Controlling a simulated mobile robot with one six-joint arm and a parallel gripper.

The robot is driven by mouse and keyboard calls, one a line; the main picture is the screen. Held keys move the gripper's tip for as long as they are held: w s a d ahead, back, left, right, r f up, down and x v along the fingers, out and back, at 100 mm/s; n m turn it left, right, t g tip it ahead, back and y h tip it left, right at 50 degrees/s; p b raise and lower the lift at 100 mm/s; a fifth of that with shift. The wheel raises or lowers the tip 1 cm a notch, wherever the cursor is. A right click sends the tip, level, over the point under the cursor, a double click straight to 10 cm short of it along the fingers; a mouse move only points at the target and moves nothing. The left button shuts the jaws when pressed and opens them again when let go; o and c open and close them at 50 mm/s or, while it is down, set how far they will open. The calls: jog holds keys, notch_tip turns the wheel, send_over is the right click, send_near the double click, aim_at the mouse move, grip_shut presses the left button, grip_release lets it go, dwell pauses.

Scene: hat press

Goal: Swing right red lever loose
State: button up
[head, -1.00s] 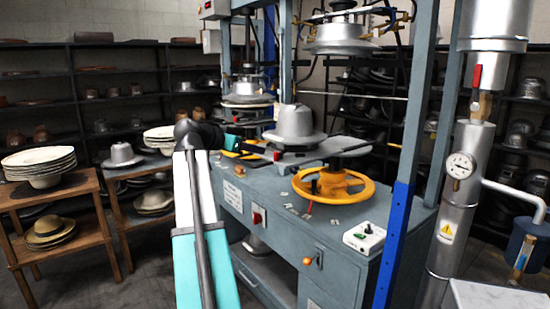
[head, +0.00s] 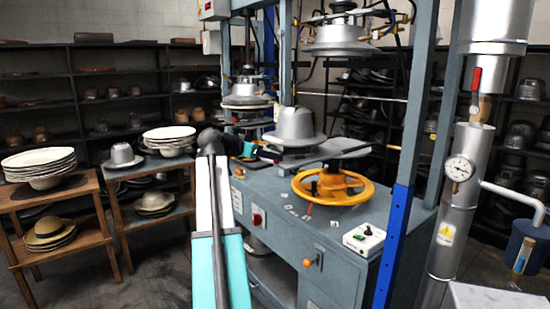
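A small red lever (head: 310,203) stands at the front of the yellow handwheel (head: 333,188) on the press bench. Another red lever (head: 476,78) points up on the silver vertical pipe (head: 459,200) at the right. My arm covers part of the bench's left end.
A blue-grey press post (head: 412,120) stands between the handwheel and the pipe. A white control box (head: 364,238) sits at the bench's right front. A gauge (head: 459,168) sticks out from the pipe. Hat stacks stand on a wooden table (head: 88,190) at the left.

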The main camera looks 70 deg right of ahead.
aim_at(281, 155)
jog(key=shift+p+x, duration=0.3)
jog(key=shift+x, duration=2.7)
